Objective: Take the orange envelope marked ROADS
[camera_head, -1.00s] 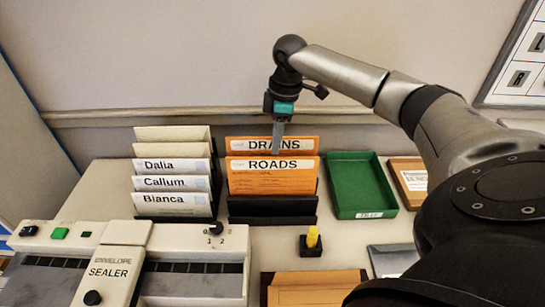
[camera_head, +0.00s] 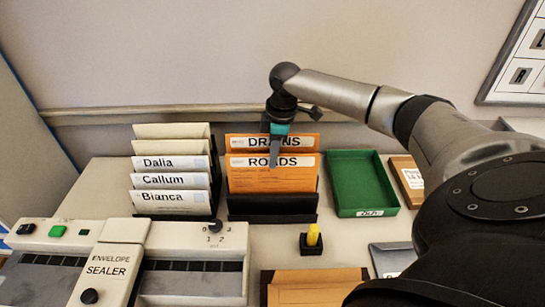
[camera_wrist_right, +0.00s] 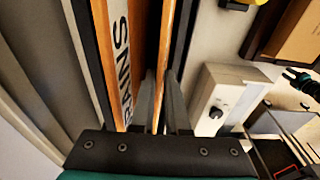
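The orange ROADS envelope (camera_head: 272,181) stands upright at the front of a black rack (camera_head: 272,205), with the orange DRAINS envelope (camera_head: 240,142) behind it. My right gripper (camera_head: 274,160) points down at the top of the ROADS envelope. In the right wrist view its two grey fingers (camera_wrist_right: 162,105) sit either side of a thin orange edge, with narrow gaps, so it looks open around that envelope. DRAINS lettering shows left of the fingers. What appears to be my left gripper (camera_wrist_right: 300,80) shows small at the right of that view; its fingers are unclear.
A rack of white name cards (camera_head: 172,181) stands left of the envelopes. The envelope sealer (camera_head: 110,262) is front left. A green tray (camera_head: 362,185) is right. A yellow-topped item in a black holder (camera_head: 311,243) and a brown folder (camera_head: 315,285) lie in front.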

